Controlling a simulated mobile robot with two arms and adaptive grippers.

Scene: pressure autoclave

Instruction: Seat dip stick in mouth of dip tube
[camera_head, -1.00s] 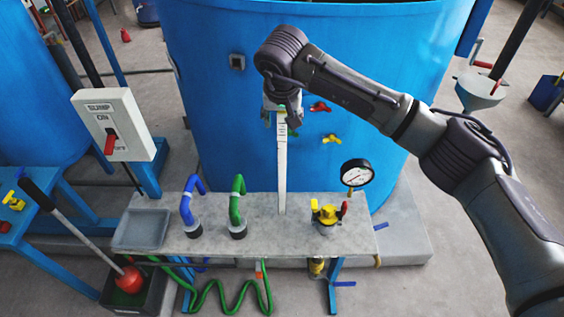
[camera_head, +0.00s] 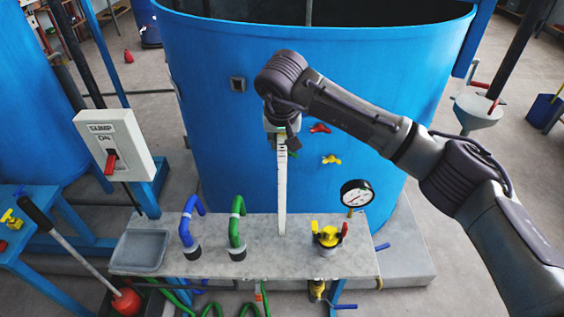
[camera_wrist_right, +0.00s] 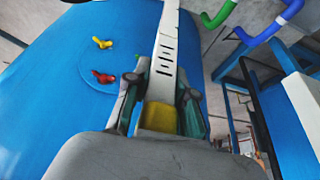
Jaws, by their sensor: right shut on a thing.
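The dip stick (camera_head: 282,185) is a long pale flat strip with dark marks. My right gripper (camera_head: 281,135) is shut on its upper end, in front of the blue tank. The stick hangs upright, its lower end over the grey bench top; I cannot tell whether it touches. In the right wrist view the dip stick (camera_wrist_right: 167,50) runs away from between the fingers of my right gripper (camera_wrist_right: 158,100), with a yellow block (camera_wrist_right: 158,117) at the grip. A thin grey upright (camera_head: 308,12) inside the tank may be the dip tube; its mouth is not visible. My left gripper is out of view.
The bench (camera_head: 210,262) carries a blue hose (camera_head: 188,220), a green hose (camera_head: 236,225), a yellow valve (camera_head: 327,236), a gauge (camera_head: 356,193) and a grey tray (camera_head: 142,250). The tank (camera_head: 390,60) rises behind it. A switch box (camera_head: 115,145) stands left.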

